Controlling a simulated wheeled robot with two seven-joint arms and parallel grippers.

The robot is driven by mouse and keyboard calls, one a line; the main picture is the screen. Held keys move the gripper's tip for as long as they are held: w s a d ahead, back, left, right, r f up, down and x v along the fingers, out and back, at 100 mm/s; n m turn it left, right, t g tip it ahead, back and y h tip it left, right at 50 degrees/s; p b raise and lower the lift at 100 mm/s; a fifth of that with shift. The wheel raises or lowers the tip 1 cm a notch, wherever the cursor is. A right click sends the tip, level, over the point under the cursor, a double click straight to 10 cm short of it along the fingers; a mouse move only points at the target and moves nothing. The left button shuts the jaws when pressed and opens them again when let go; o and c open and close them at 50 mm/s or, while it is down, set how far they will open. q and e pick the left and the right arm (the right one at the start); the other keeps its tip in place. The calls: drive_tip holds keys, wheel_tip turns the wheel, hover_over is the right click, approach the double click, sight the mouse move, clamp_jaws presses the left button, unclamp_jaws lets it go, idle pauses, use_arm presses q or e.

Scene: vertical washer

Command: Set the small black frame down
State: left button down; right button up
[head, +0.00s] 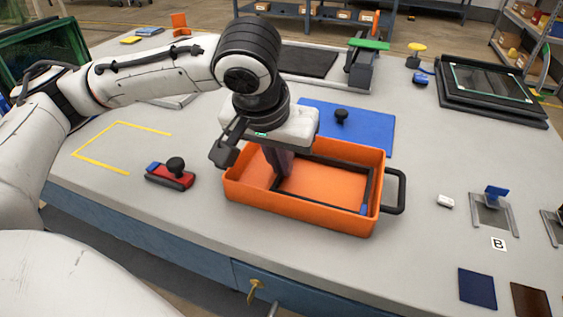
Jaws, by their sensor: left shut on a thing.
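The small black frame (322,200) is a thin dark rectangle inside the orange tray (300,219). My left gripper (281,174) comes down from above at the tray's left part and is shut on the frame's left side. The gripper body hides part of the frame and of the tray's back wall. I cannot tell whether the frame touches the tray floor or hangs just above it. A small blue piece (363,209) shows at the frame's right front corner. My right gripper is not in view.
The tray has a black handle (398,190) at its right. A red block with a black knob (171,176) stands to the left, near yellow corner tape (101,163). A blue plate (372,127) lies behind the tray. A large black frame (490,88) lies at the back right.

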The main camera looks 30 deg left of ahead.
use_arm(q)
drive_tip(key=shift+f, duration=0.1)
drive_tip(key=c, duration=1.9)
unclamp_jaws()
drive_tip(key=shift+c, duration=0.2)
drive_tip(key=p+v, duration=0.3)
drive_tip(key=v, duration=0.9)
